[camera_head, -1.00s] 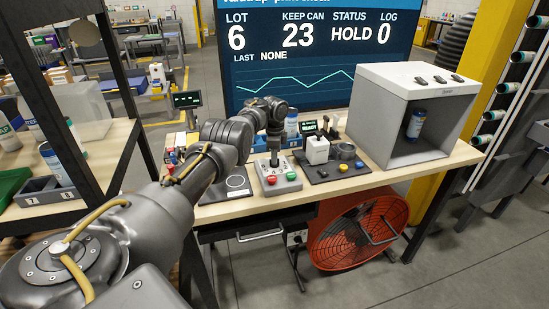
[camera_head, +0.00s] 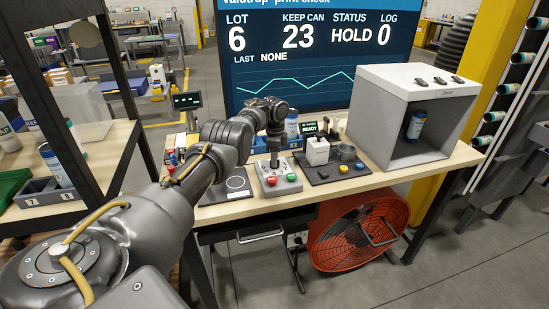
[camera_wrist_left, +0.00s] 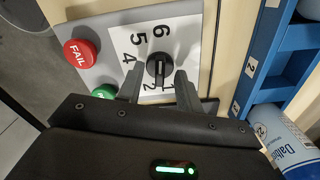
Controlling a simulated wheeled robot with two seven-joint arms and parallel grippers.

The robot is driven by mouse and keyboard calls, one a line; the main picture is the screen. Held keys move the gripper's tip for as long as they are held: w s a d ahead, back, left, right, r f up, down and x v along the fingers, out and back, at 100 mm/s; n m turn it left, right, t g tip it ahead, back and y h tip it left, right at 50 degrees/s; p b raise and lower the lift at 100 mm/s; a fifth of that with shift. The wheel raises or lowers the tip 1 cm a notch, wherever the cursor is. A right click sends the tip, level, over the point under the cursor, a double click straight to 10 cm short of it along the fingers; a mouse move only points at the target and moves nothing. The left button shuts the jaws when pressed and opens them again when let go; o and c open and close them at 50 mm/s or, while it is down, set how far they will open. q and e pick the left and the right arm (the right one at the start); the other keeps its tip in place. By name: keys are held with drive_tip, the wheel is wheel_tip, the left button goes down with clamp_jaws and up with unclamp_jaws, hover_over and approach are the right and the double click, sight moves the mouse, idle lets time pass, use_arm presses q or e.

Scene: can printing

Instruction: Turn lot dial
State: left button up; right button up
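The lot dial is a black knob (camera_wrist_left: 158,70) on a white plate with printed numbers, on a grey control box (camera_head: 288,187). In the left wrist view its pale pointer line runs roughly along the knob towards the 6. My left gripper (camera_wrist_left: 160,71) has one finger on each side of the knob, with gaps visible, so it looks open around it. The left finger hides the number 3. In the head view the gripper (camera_head: 274,162) is over the box, pointing down. The big screen (camera_head: 310,50) reads LOT 6, KEEP CAN 23, STATUS HOLD, LOG 0. My right gripper is out of view.
A red FAIL button (camera_wrist_left: 81,53) and a green button (camera_wrist_left: 104,92) sit beside the dial. A blue rack (camera_wrist_left: 285,50) with a can (camera_wrist_left: 285,140) stands close by. A printer (camera_head: 317,150) and a grey open booth (camera_head: 440,150) stand to the right.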

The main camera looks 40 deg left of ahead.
use_arm(q)
wheel_tip(320, 180, up, 11)
drive_tip(key=b, duration=0.1)
drive_tip(key=shift+f, duration=0.2)
idle(0.5)
